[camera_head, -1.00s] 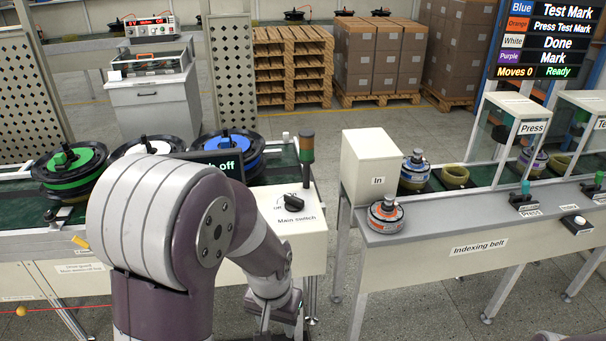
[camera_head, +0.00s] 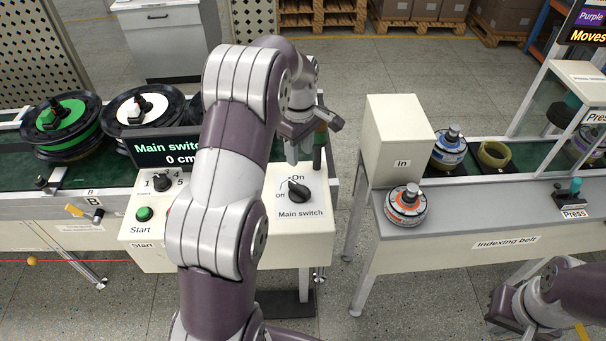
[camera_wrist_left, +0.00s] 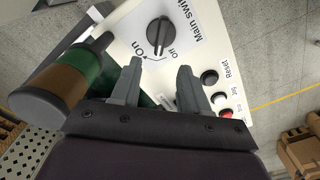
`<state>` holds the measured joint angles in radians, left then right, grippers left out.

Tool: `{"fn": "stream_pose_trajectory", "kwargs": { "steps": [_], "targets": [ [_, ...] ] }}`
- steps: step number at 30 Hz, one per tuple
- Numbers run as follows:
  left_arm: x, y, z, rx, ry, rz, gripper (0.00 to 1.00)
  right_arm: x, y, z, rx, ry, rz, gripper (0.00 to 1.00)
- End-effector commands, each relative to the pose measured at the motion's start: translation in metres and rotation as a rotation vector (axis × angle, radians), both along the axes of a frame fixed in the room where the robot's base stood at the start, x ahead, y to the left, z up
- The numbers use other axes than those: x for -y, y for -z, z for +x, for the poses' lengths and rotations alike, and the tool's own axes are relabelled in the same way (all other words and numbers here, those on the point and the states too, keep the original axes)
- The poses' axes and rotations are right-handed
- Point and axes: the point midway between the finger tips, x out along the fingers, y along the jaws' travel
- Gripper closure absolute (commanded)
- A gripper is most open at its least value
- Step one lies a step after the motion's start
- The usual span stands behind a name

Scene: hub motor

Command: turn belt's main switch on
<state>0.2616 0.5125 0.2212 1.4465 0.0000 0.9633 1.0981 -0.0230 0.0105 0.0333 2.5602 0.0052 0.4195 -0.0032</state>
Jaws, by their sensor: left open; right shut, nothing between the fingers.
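The main switch is a black rotary knob (camera_head: 298,190) on the white control box (camera_head: 285,255), with "On" and "Off" labels beside it. It also shows in the left wrist view (camera_wrist_left: 160,35); I cannot tell for sure which label it points at. My left gripper (camera_head: 305,155) is open and empty above and behind the knob, fingers pointing down. In the left wrist view its two fingers (camera_wrist_left: 158,68) are apart, with the knob just beyond their tips, not between them. My right gripper (camera_head: 507,310) is shut and empty at the lower right.
A dark display (camera_head: 165,150) reads "Main switc…", partly hidden by my left arm. A signal lamp post (camera_head: 319,145) stands close beside my left gripper. Other buttons (camera_wrist_left: 209,77) sit near the knob. The indexing belt table (camera_head: 440,225) is to the right, past a gap.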

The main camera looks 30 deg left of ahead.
Motion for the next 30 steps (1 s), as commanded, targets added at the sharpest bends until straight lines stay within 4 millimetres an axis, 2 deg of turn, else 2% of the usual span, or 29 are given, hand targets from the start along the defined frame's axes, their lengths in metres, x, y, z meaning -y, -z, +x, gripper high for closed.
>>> {"fn": "stream_pose_trajectory", "kwargs": {
  "steps": [5,7,8,9,16,21,28,30],
  "targets": [
    [0.000,0.040,0.000,0.000,-0.012,0.000,0.55,0.000,0.035,0.000,-0.001,0.000,0.000,1.00],
    [0.000,0.056,0.000,0.000,-0.011,0.000,0.55,0.000,0.041,0.000,-0.001,0.000,0.000,1.00],
    [0.000,0.061,-0.001,-0.002,-0.010,-0.001,0.55,0.000,0.041,0.000,-0.001,0.000,0.000,1.00],
    [0.000,0.064,-0.001,-0.003,-0.010,-0.001,0.55,0.000,0.030,0.000,-0.001,0.000,0.000,1.00],
    [0.000,0.111,-0.001,-0.001,-0.009,-0.001,0.55,0.000,0.020,0.000,0.000,0.000,0.000,1.00],
    [0.000,0.125,0.000,0.001,-0.008,0.001,0.55,0.000,0.019,0.000,0.000,0.000,0.000,1.00],
    [0.000,0.126,0.000,0.002,-0.008,0.001,0.55,0.000,0.019,0.000,0.000,0.000,0.000,1.00],
    [0.000,0.126,0.000,0.002,-0.008,0.001,0.78,0.000,0.019,0.000,0.000,0.000,0.000,1.00]
  ]
}}
